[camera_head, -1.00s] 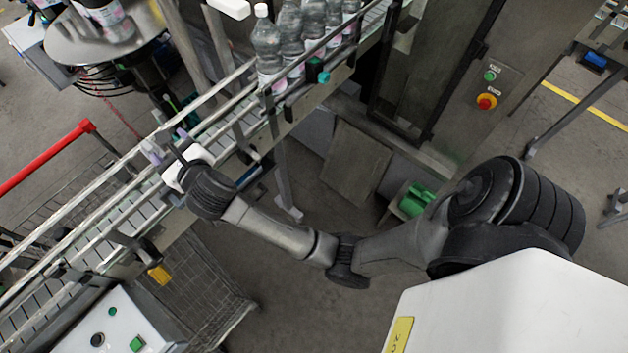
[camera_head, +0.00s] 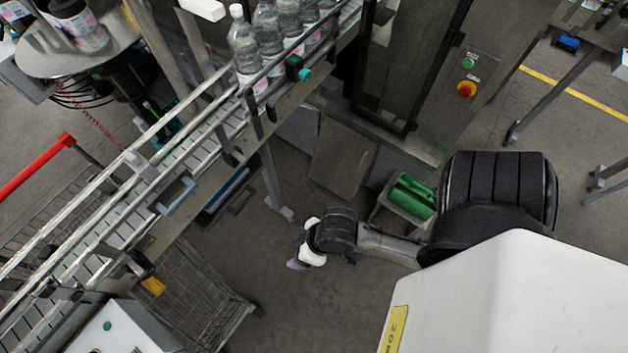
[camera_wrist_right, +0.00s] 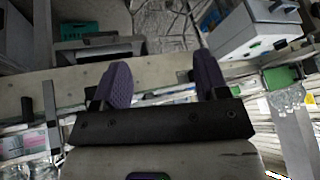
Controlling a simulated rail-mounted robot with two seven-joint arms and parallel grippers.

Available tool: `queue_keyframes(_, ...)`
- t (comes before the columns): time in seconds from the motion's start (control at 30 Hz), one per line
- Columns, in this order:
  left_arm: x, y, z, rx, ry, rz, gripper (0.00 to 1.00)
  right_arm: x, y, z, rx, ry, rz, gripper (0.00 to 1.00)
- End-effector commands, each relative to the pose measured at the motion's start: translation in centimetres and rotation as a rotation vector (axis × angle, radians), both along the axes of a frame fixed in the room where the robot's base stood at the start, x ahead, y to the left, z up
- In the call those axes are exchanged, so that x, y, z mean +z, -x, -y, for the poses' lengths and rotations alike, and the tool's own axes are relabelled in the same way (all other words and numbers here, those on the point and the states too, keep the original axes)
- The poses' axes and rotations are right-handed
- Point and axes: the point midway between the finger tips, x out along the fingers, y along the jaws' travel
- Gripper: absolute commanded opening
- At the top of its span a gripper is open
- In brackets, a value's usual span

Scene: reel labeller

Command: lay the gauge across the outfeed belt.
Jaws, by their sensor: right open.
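The outfeed belt (camera_head: 112,210) runs diagonally across the left of the head view, with slats and metal side rails. A grey-blue, frame-like piece (camera_head: 177,196) sits at the belt's near edge, and a paler grey block (camera_head: 138,162) shows near the far rail. I take these to be parts of the gauge lying across the belt, but I cannot tell for certain. My right gripper (camera_head: 297,261) is apart from the belt, over the floor to its right. Its purple fingers stand apart with nothing between them in the right wrist view (camera_wrist_right: 165,88). My left gripper is out of view.
Several bottles (camera_head: 270,40) stand on the upper belt. A yellow tag (camera_head: 153,286) hangs by the near rail, above a wire cart (camera_head: 205,300). A machine cabinet with red and green buttons (camera_head: 467,89) stands behind.

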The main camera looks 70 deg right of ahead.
Motion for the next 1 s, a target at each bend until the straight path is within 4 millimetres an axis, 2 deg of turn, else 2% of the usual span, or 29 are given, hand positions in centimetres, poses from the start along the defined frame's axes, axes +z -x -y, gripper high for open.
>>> queue_keyframes(0.03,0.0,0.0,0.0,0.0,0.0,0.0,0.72,-0.4,1.3,1.1,-0.004,0.067,-0.049,0.67)
queue_keyframes(0.1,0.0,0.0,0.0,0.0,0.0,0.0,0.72,-0.8,2.7,2.3,-0.01,0.139,-0.103,0.67)
queue_keyframes(0.27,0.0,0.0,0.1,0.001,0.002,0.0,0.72,-1.1,4.3,3.7,-0.02,0.22,-0.165,0.67)
queue_keyframes(1.0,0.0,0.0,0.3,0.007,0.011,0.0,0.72,-1.1,4.4,3.8,-0.022,0.227,-0.171,0.67)
